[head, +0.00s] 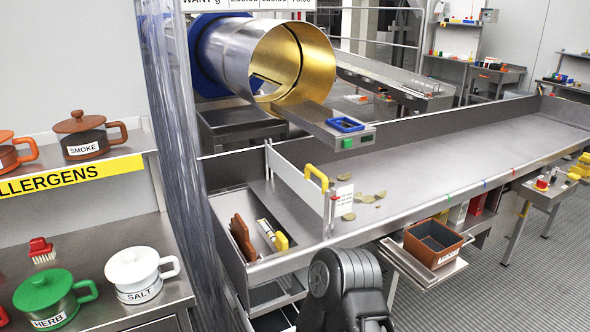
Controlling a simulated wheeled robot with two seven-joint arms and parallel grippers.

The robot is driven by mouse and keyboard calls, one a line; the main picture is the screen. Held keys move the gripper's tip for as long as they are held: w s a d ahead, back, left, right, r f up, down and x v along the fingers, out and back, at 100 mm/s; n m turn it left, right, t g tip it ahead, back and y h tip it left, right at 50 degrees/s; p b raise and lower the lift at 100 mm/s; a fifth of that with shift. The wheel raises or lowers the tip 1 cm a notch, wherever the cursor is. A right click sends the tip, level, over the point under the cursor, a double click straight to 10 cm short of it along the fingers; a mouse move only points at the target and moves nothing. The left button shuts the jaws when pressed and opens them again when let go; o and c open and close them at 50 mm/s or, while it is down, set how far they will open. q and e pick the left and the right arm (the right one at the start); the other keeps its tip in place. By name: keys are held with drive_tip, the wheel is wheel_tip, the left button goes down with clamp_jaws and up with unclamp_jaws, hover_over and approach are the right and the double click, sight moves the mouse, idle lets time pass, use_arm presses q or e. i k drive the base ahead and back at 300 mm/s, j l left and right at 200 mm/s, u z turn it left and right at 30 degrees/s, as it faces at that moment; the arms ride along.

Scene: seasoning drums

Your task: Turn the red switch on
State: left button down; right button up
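A small red control (542,184) shows on a small metal stand at the right, beside the long conveyor table. It looks like a red switch or button, but it is too small to tell its position. A dark grey link of my own arm rises at the bottom middle of the head view. Neither gripper's fingers are in view.
A steel conveyor table (440,170) with a raised rim and some chips runs to the right. A white gate with a yellow handle (316,176) crosses it. A brown bin (432,243) stands on a shelf below. Lidded pots, including salt (138,273), stand left. Grated floor (520,280) is clear.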

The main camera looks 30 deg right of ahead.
sight(541, 183)
drive_tip(key=l+z, duration=0.45)
drive_tip(key=z, duration=0.25)
drive_tip(key=l+z, duration=0.35)
drive_tip(key=i+l+z, duration=0.1)
drive_tip(key=l, duration=0.35)
drive_tip(key=i+l+z, duration=0.1)
drive_tip(key=i+l, duration=0.2)
drive_tip(key=i+l+z, duration=0.1)
drive_tip(key=l, duration=0.45)
drive_tip(key=i+l+z, duration=0.1)
drive_tip(key=i+l, duration=0.2)
drive_tip(key=i+l+z, duration=0.1)
drive_tip(key=i+l, duration=0.15)
drive_tip(key=l, duration=0.2)
drive_tip(key=i+l, duration=0.35)
drive_tip(key=l, duration=0.25)
